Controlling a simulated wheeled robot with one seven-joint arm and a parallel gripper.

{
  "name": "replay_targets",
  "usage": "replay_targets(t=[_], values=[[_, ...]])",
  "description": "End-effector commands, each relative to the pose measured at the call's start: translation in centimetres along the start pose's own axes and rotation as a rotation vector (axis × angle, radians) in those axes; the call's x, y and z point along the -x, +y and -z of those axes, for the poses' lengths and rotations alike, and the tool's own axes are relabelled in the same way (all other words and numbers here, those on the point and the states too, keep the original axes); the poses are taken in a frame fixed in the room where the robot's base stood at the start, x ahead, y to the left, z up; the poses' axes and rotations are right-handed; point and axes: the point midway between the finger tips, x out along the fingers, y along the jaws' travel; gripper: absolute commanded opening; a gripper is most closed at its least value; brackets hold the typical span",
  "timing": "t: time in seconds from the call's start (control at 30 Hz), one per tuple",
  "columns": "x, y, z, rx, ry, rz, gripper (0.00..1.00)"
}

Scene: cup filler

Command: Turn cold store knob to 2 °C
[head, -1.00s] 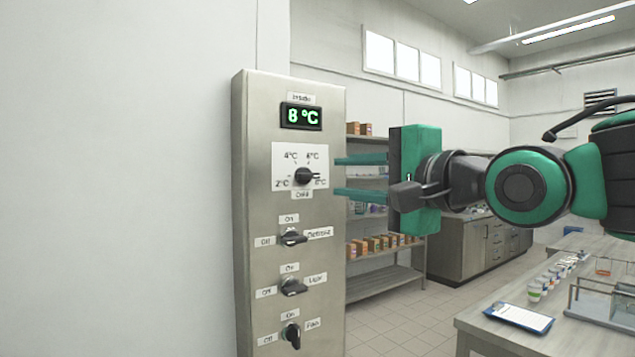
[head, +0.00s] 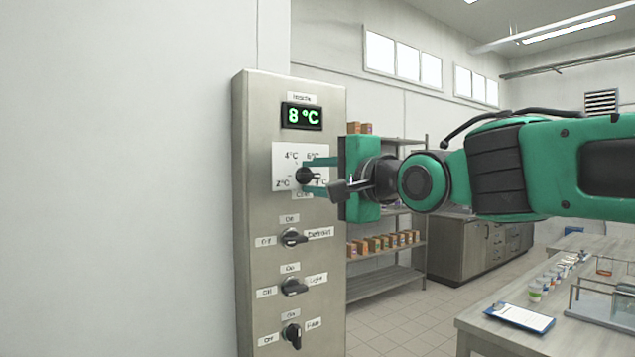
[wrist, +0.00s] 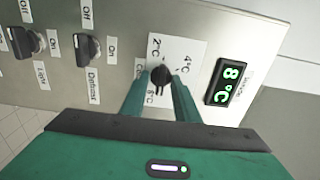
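The cold store knob (head: 304,175) is black and sits on a white dial plate (head: 284,167) on the steel panel. Its pointer is turned to the right in the head view, towards the 8 °C side. The display (head: 301,116) above reads 8 °C. My gripper (head: 309,176) is open, with one green finger above the knob and one below it. In the wrist view the knob (wrist: 160,74) lies between the fingertips (wrist: 160,80); I cannot tell whether they touch it. The fingers partly hide the 6 °C and 8 °C labels.
Defrost (head: 292,238), light (head: 292,287) and fan (head: 291,335) switches sit below on the same panel (head: 260,200). A shelf with boxes (head: 385,243) stands behind. A table (head: 480,325) with a clipboard (head: 519,317) and cups is at the right.

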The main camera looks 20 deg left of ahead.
Motion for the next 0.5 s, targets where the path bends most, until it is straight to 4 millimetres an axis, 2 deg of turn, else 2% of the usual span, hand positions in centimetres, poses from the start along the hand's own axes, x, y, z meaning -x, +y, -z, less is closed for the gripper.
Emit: replay_targets(t=[0.13,0.17,0.27,0.5], values=[[0.01,0.00,-0.01,0.000,0.000,0.000,0.28],[0.01,0.00,-0.01,0.000,0.000,0.000,0.23],[0.02,0.01,-0.01,0.000,0.000,0.000,0.00],[0.02,0.10,-0.02,0.003,-0.001,-0.002,0.00]])
